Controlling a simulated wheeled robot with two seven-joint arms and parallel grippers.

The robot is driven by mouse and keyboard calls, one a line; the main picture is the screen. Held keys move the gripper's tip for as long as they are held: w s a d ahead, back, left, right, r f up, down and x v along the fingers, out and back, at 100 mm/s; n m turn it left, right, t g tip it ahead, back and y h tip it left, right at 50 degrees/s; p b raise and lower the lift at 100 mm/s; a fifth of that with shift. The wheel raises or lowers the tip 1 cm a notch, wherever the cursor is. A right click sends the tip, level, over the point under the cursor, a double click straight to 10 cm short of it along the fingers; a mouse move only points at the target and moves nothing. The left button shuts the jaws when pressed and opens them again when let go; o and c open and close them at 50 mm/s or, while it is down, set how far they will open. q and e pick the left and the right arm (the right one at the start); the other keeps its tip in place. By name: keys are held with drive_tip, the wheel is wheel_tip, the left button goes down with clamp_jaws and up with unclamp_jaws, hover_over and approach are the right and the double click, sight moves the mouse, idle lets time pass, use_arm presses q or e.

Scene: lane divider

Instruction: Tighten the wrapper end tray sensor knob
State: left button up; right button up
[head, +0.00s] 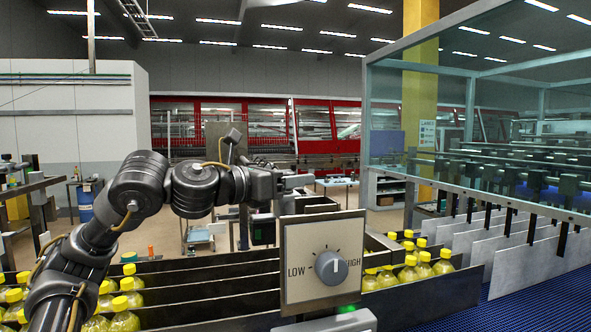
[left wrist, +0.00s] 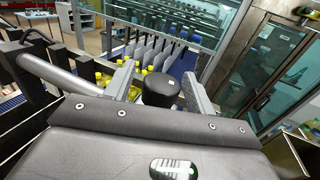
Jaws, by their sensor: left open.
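A dark grey round knob (head: 331,267) with a white pointer line sits on a cream panel (head: 299,243) marked LOW and HIGH. The white line points up, between the two words. My left gripper (head: 298,183) is above the panel's top edge and apart from the knob. In the left wrist view its two fingers (left wrist: 158,69) stand apart. A black rounded piece shows between them there; I cannot tell what it is. The panel cannot be made out in that view. My right gripper is not in view.
Dark lane dividers (head: 215,285) run behind the panel, with yellow-capped bottles (head: 408,272) between them. A grey part with a green light (head: 346,309) is below the panel. White plates (head: 527,262), a blue conveyor (head: 545,305) and a glass guard (head: 470,140) are at right.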

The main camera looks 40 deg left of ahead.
use_arm(q)
drive_tip(key=shift+w+d, duration=0.1)
drive_tip(key=shift+w, duration=0.55)
drive_tip(key=c, duration=1)
drive_tip(key=shift+o, duration=0.2)
drive_tip(key=shift+d+f+m+h+b, duration=0.1)
drive_tip(key=shift+f+m+h+b, duration=0.2)
drive_tip(key=shift+h+b, duration=0.3)
drive_tip(key=shift+d+r+m+g+h, duration=0.1)
drive_tip(key=shift+r+m+g+h, duration=0.05)
drive_tip(key=shift+m+g+h, duration=0.3)
drive_tip(key=shift+s+r, duration=0.1)
drive_tip(key=o, duration=1)
drive_tip(key=shift+c, duration=0.2)
drive_tip(key=shift+s+b, duration=0.1)
drive_tip(key=shift+b, duration=0.2)
